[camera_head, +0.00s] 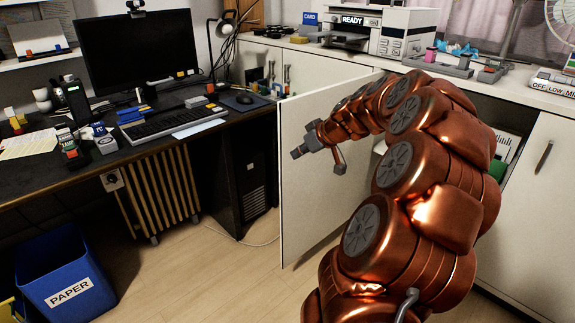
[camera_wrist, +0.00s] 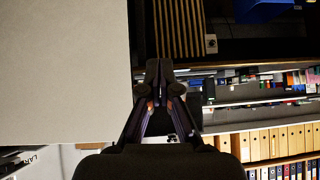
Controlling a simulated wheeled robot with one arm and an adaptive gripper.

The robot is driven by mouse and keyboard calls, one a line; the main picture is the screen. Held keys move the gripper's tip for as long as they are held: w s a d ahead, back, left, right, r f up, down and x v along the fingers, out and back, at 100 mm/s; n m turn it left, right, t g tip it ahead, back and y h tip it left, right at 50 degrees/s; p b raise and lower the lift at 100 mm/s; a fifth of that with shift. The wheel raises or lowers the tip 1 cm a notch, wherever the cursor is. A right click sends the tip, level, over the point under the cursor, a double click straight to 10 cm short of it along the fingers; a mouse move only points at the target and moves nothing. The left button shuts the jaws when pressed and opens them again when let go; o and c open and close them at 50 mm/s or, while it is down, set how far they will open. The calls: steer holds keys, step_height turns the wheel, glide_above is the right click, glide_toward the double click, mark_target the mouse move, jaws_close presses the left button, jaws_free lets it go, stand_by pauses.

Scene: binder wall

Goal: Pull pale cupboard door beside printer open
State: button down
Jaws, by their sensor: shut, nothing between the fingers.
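The pale cupboard door (camera_head: 308,205) stands swung out from the cabinet row, its free edge toward the desk. Part of it is hidden behind my copper-coloured arm. My gripper (camera_head: 298,152) is shut and empty, in front of the door's face in the head view and pointing left. In the wrist view the shut fingers (camera_wrist: 160,72) are beside the pale door panel (camera_wrist: 62,70), which fills the left side; I cannot tell whether they touch it. The printer (camera_head: 385,28) stands on the counter above.
The open cupboard shows papers (camera_head: 506,146) and a green item inside. A closed door with a dark handle (camera_head: 543,157) is at the right. The desk (camera_head: 60,180), radiator (camera_head: 160,195), computer tower (camera_head: 245,180) and blue paper bin (camera_head: 68,270) stand left. Floor before the door is clear.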

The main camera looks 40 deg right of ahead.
steer(key=s+d+f+h, duration=0.1)
steer(key=d, duration=0.4)
steer(key=b, duration=0.2)
glide_toward(282, 158)
steer(key=x, duration=0.3)
steer(key=f+x, duration=0.1)
steer(key=x, duration=0.1)
steer(key=shift+s+f, duration=0.15)
steer(key=shift+s, duration=0.05)
steer(key=shift+w, duration=0.65)
